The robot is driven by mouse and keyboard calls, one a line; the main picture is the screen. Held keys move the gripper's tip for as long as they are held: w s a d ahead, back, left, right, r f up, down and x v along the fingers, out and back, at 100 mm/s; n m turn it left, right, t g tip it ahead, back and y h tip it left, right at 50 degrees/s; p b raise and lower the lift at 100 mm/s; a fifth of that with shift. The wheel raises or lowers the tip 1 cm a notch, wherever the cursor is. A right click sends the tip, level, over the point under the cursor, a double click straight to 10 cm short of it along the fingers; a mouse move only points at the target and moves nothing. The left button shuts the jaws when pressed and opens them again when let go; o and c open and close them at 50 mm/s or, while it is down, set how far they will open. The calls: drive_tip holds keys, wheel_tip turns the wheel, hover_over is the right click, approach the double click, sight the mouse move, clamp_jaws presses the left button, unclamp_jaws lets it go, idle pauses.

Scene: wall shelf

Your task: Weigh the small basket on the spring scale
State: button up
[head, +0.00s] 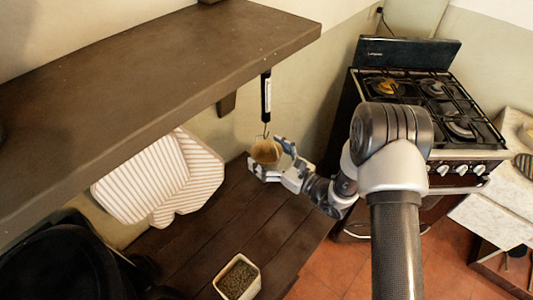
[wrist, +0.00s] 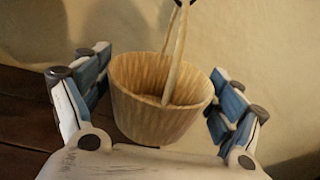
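The small basket (head: 265,152) is pale, woven and cup-shaped, below the spring scale (head: 266,97), a dark bar with a white face hanging from the shelf's front edge. In the wrist view the basket (wrist: 155,110) is upright, and its handle rises to a dark hook tip (wrist: 184,3) at the top edge. The handle appears to be on the hook. My gripper (head: 270,163) is around the basket, and its fingers also show in the wrist view (wrist: 162,95), spread to either side. They look open, with narrow gaps beside the basket. The scale's reading is too small to tell.
The thick brown shelf (head: 130,90) is above and to the left. Striped mitts (head: 160,180) hang below it. A dark wooden table (head: 215,225) lies underneath, with a planter box (head: 238,277) near its front. A gas stove (head: 425,110) stands at the right.

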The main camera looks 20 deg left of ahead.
drive_tip(key=c, duration=0.8)
drive_tip(key=shift+w+d+r+p, duration=0.15)
drive_tip(key=shift+r+p, duration=0.25)
drive_tip(key=shift+r, duration=0.25)
drive_tip(key=shift+c, duration=0.2)
drive_tip(key=shift+r, duration=0.2)
idle(1.1)
